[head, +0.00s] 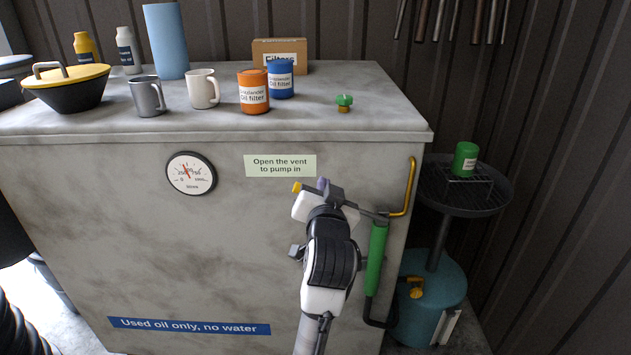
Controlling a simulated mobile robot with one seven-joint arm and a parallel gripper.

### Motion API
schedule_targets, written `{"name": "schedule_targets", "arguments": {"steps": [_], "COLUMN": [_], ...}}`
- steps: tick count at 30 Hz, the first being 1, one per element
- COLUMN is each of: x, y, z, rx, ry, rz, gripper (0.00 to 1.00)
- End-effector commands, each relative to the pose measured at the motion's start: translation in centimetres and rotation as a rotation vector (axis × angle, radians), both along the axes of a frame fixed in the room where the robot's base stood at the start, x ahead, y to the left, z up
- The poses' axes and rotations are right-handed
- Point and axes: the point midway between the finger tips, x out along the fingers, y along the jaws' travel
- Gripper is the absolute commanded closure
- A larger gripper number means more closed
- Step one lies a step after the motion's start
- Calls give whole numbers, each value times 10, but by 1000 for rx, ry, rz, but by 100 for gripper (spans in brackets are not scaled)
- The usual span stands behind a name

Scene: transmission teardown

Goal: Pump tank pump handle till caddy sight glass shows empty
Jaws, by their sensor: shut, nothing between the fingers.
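The used-oil tank (225,245) is a large grey steel box with a round dial gauge (191,173) on its front. A green pump (376,258) stands upright at its right front corner, with a dark hose below and a brass pipe (408,190) above. A thin grey bar, seemingly the pump handle (370,213), runs left from the pump's top behind my wrist. My gripper (328,190) is shut and empty close to that bar; whether it touches is unclear. The teal caddy (432,295) stands right of the tank. A pale strip (446,327), perhaps its sight glass, shows no readable level.
On the tank top are a green-knobbed brass vent (344,102), oil filters (253,92), mugs (203,88), a box and a yellow-lidded bowl (67,87). A green filter (466,158) sits on the caddy's dark drain pan (440,195). Tools hang on the back wall.

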Motion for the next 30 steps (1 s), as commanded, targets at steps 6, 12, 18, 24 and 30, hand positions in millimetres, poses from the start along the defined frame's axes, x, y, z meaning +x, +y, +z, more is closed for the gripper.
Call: {"name": "schedule_targets", "arguments": {"steps": [6,12,18,24,30], "x": [38,42,43,43,43], "y": [5,15,17,17,18], "z": [-10,-31,-38,-38,-40], "rx": [-1,-1,1,1,-11], "ry": [6,2,0,0,0], "rz": [3,3,0,0,0], "gripper": [100,100,100,100,100]}}
